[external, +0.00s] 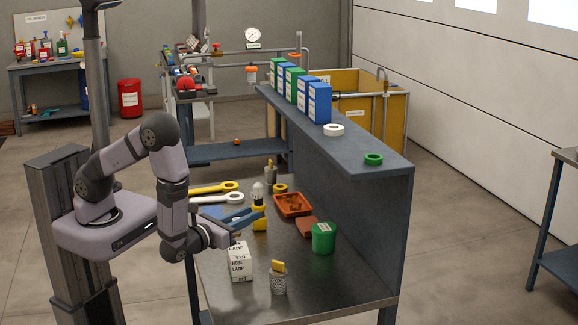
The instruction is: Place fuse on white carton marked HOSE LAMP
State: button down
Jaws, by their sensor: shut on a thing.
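The white carton (240,263) marked HOSE LAMP stands upright near the front left edge of the workbench. My gripper (234,238) is just above and behind the carton's top, seen from the side. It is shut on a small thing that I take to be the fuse. The fuse is too small and too hidden by the fingers to make out clearly. I cannot tell whether it touches the carton.
A mesh cup (278,284) with a yellow item stands right of the carton. A green canister (323,238), a rust-coloured tray (292,204), a yellow bottle (260,215) and blue-handled pliers (246,219) lie nearby. The raised shelf (345,150) borders the right. The front right bench top is clear.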

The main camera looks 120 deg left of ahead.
jog(key=shift+f, duration=0.4)
jog(key=shift+f+p, duration=0.3)
jog(key=shift+f, duration=1.6)
jog(key=shift+f, duration=0.2)
jog(key=c, duration=1.6)
grip_release()
jog(key=shift+d+r, duration=0.1)
jog(key=shift+r, duration=0.15)
